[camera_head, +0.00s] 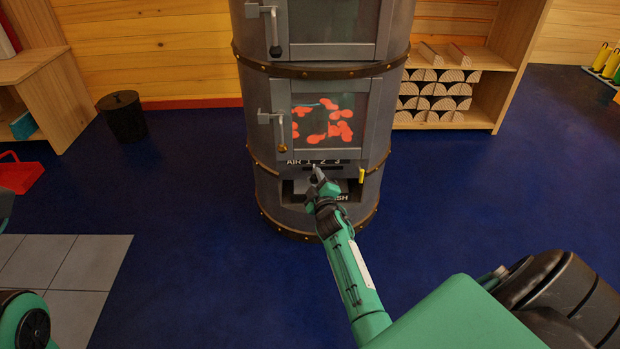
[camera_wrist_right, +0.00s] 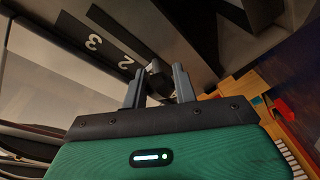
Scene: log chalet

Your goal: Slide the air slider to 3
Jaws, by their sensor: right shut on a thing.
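The dark grey stove stands at centre in the head view, with the label AIR and the numbers 1, 2 and 3 on a dark strip (camera_head: 328,162) below its glass door. My right gripper (camera_head: 316,174) reaches up to the slot under that strip, near the 1. In the right wrist view, its two fingers are shut on a dark knob, the air slider (camera_wrist_right: 156,69). The numbers 3 and 2 show on the plate (camera_wrist_right: 109,45) to the left of the fingers; the 1 is not clearly seen there. My left gripper is out of view.
Below the slot is the ash opening, partly covered by my right gripper. A yellow handle (camera_head: 361,175) sits right of the slot. The glowing fire door (camera_head: 326,120) is above. A black bin (camera_head: 123,118) stands left; open blue floor lies around.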

